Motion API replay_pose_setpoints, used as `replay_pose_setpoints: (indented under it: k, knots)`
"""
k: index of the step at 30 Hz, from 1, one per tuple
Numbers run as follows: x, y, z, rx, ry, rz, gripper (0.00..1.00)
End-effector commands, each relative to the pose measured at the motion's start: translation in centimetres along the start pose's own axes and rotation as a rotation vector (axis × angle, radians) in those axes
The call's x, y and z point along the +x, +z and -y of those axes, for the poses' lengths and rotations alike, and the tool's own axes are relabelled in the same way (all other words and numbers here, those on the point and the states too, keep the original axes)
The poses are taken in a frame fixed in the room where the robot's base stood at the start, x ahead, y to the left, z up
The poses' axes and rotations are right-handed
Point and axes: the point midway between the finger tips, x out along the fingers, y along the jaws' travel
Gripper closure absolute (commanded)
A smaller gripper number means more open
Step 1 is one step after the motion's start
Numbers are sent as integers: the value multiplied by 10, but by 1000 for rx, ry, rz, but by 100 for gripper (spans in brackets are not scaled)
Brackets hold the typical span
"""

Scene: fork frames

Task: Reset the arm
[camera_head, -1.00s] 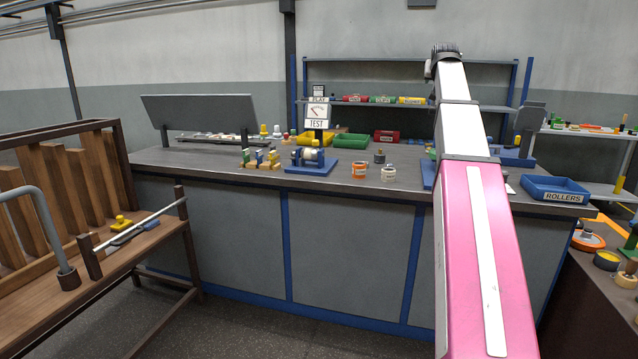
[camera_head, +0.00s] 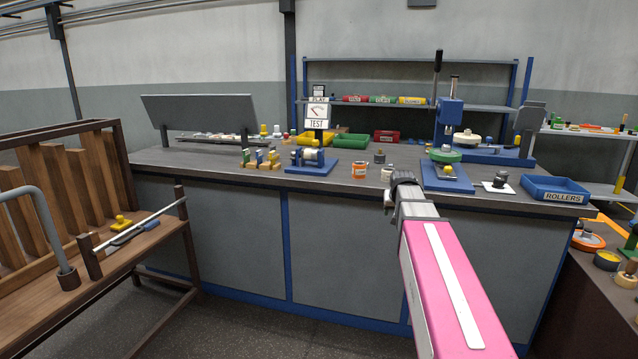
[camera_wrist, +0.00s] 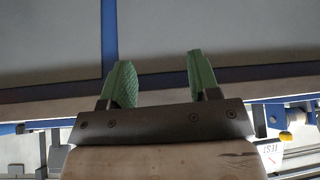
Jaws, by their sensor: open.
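My arm (camera_head: 450,285) is pink with a white stripe in the head view. It reaches from the lower right up to the front edge of the workbench (camera_head: 345,205). Its far end covers part of the bench front, and the fingers cannot be made out there. In the wrist view my gripper (camera_wrist: 160,78) shows two green finger pads spread apart with nothing between them. The bench's grey front panel and blue post lie beyond them, and the picture appears upside down.
On the bench near my arm are an orange-ringed roll (camera_head: 360,172), a blue fixture (camera_head: 447,178), a black knob on a white plate (camera_head: 500,181) and a blue ROLLERS bin (camera_head: 556,189). A wooden rack (camera_head: 100,245) stands left. The floor (camera_head: 270,325) before the bench is clear.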

Motion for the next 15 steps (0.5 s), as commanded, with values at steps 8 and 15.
replay_pose_setpoints:
  k: [8, 15]
  knots:
    - [47, 133, 30, -39, -18, 193, 44]
    - [68, 242, 48, -73, -28, 356, 44]
